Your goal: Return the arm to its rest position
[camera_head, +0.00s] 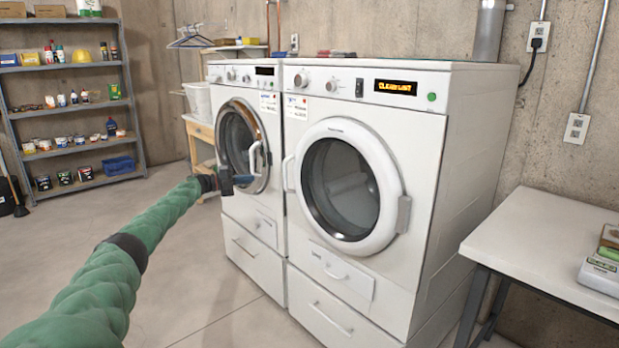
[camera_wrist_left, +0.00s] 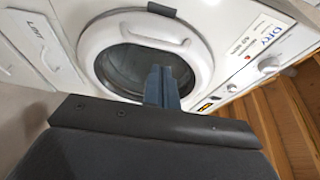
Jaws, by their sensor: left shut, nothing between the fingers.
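My left arm, in a green sleeve, reaches in from the left in the head view. Its gripper (camera_head: 243,180) is in front of the left machine, near the round door (camera_head: 240,146) with a metal ring. The fingers are together with nothing between them. In the wrist view the shut dark fingers (camera_wrist_left: 161,87) point towards a white-ringed door. The right machine (camera_head: 344,180) has a white-ringed round door that looks closed, and an orange display (camera_head: 395,87) with text. Whether the gripper touches anything cannot be told. My right gripper is not in view.
A metal shelf (camera_head: 70,108) with cans and bottles stands at the back left. A white table (camera_head: 545,235) with boxes (camera_head: 603,262) is at the right. A wooden stand (camera_head: 199,132) is behind the left machine. The concrete floor (camera_head: 190,270) in front is clear.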

